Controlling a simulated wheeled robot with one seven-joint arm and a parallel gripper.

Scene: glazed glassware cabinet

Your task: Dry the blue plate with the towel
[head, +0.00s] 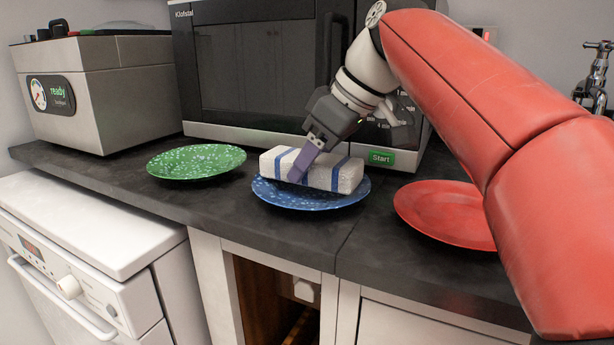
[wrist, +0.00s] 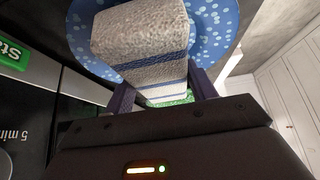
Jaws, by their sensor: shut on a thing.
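The blue speckled plate (head: 290,203) lies on the dark counter in front of the microwave. The towel (head: 345,176), a white folded block with blue stripes, sits on or just above the plate and covers much of its middle. My gripper (head: 299,172) reaches down from the upper right and is shut on the towel. In the wrist view the towel (wrist: 140,35) is between the two fingers, with the blue plate (wrist: 225,22) behind it. I cannot tell whether the towel presses on the plate.
A green speckled plate (head: 196,161) lies to the left and a red plate (head: 445,212) to the right, partly behind my arm. The microwave (head: 262,75) stands close behind the blue plate. A grey box-shaped appliance (head: 115,95) stands at the back left. The counter's front edge is near.

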